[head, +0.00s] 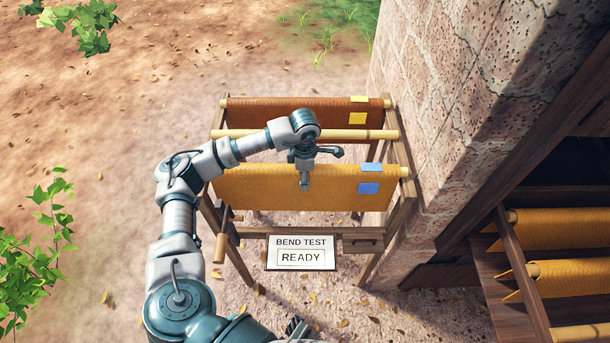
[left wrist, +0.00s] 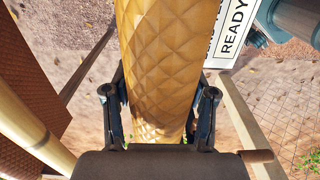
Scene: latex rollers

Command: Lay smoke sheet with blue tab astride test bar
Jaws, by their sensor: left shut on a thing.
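The yellow quilted smoke sheet (head: 260,190) with blue tabs (head: 369,188) hangs over the front bamboo bar (head: 405,172) of the wooden rack. One tab shows on top and one on its front face. My left gripper (head: 304,183) is at the middle of this sheet. In the left wrist view its two fingers (left wrist: 160,115) are on either side of the sheet (left wrist: 168,60), shut on it. The middle bamboo bar (head: 235,134) is bare. A dark part at the bottom edge looks like my right gripper (head: 297,326); its jaws cannot be made out.
A brown sheet (head: 280,112) with yellow tabs hangs on the rear bar. A sign (head: 300,253) at the rack's front reads BEND TEST READY. A stone wall (head: 450,130) stands close on the right. More yellow sheets (head: 570,280) hang on a rack at lower right.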

